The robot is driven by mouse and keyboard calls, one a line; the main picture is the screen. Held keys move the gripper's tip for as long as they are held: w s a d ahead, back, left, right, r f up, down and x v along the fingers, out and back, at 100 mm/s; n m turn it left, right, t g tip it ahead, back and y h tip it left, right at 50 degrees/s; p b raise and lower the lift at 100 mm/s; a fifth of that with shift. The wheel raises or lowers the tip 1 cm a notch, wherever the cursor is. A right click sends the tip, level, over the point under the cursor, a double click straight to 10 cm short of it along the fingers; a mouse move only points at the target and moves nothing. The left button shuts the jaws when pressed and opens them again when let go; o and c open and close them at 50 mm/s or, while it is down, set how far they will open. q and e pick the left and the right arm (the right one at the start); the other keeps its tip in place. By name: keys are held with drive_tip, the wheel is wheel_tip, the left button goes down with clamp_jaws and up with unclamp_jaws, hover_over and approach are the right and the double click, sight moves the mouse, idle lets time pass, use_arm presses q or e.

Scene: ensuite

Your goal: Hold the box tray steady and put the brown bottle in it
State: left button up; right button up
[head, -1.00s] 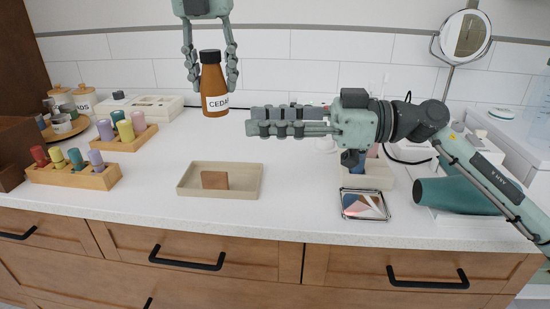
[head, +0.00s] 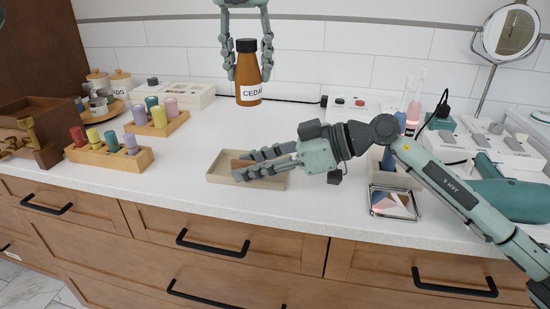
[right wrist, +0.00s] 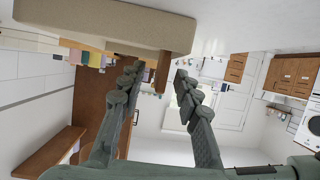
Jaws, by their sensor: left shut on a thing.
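The brown bottle (head: 249,92) has a dark cap and a label reading "CEDAR", partly cut off by a finger. My left gripper (head: 249,73) is shut on it from above and holds it upright, above and behind the tray. The beige box tray (head: 217,168) lies on the counter and also shows in the right wrist view (right wrist: 110,28). It has a brown divider (right wrist: 162,73). My right gripper (head: 243,166) is over the tray with its fingers spread, one on each side of the divider. In the right wrist view its fingertips (right wrist: 158,76) stand apart; contact cannot be told.
Wooden peg racks (head: 110,155) with coloured pegs stand left of the tray. A small mirror-like tray (head: 393,203) lies right, near the front edge. A white box with buttons (head: 350,104) stands behind. Clear counter lies between tray and racks.

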drive_tip(key=shift+x, duration=0.8)
drive_tip(key=shift+c, duration=0.3)
clamp_jaws()
use_arm(q)
wheel_tip(320, 180, down, 14)
drive_tip(key=shift+r, duration=0.1)
